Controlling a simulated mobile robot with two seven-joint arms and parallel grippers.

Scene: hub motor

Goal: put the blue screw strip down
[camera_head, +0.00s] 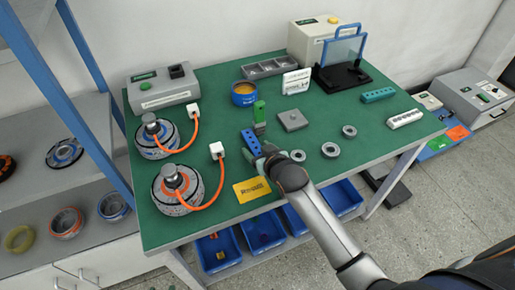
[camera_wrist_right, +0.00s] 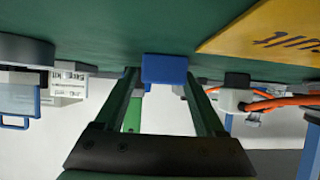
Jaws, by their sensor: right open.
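The blue screw strip (camera_head: 251,142) is on the green table near its middle, just beyond my right gripper (camera_head: 261,155). In the right wrist view its blue end (camera_wrist_right: 165,68) shows between the two fingertips of my right gripper (camera_wrist_right: 162,82), against the green tabletop. The fingers are apart, with a visible gap on each side of the strip. The strip appears to rest on the table. The gripper hides part of its near end in the head view. My left gripper is not in view.
The green table (camera_head: 330,160) carries a yellow card (camera_head: 252,189), a green upright piece (camera_head: 259,112), a grey square plate (camera_head: 292,120), grey rings (camera_head: 330,150), a teal strip (camera_head: 377,95) and a white strip (camera_head: 404,118). Two hub motors with orange cables (camera_head: 178,190) stand at left.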

